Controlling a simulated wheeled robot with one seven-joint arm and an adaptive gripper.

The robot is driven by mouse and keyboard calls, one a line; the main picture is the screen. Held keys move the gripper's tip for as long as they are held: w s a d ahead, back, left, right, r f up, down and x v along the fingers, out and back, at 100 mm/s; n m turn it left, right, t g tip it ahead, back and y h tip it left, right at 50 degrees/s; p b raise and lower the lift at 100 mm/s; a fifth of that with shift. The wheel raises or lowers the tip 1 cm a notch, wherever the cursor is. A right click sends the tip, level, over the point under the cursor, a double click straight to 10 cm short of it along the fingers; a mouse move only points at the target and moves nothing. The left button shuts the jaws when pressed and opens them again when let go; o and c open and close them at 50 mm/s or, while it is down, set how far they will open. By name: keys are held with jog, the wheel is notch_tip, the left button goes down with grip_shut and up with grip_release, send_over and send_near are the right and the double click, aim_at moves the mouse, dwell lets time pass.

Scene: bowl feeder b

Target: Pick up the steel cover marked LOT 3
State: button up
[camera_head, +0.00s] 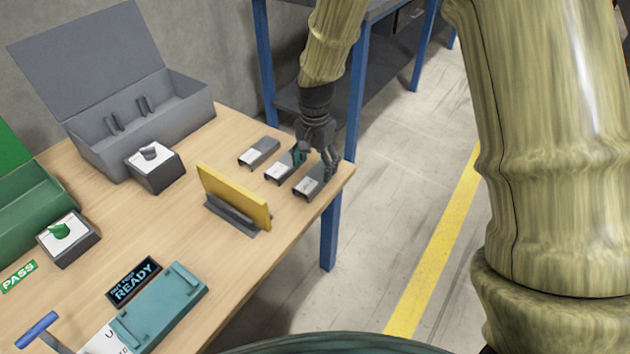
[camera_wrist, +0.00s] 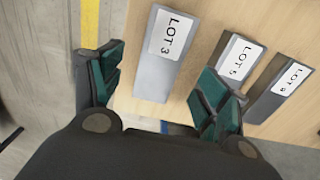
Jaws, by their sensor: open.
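The steel cover marked LOT 3 (camera_wrist: 163,60) lies on the table, its white label readable in the wrist view. In the head view, it appears to be the cover (camera_head: 309,186) nearest the table's right edge; that label is too small to read there. My gripper (camera_head: 317,160) is open and empty above this end of the row, pointing down. In the wrist view its green-padded fingers (camera_wrist: 160,92) are spread, with LOT 3 showing in the gap between them. The right finger lies close to the neighbouring cover in that picture; I cannot tell the height.
A cover marked LOT 5 (camera_wrist: 237,64) and a third cover (camera_wrist: 288,82) lie beside LOT 3. A yellow plate in a grey stand (camera_head: 234,197) stands nearby. An open grey box (camera_head: 150,120), a switch box (camera_head: 156,168) and a teal fixture (camera_head: 160,308) are farther left.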

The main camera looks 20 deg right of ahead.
aim_at(315, 177)
notch_tip(315, 177, down, 5)
jog(key=shift+r+b, duration=0.1)
jog(key=shift+b, duration=0.4)
jog(key=shift+c, duration=0.2)
jog(key=c, duration=1.3)
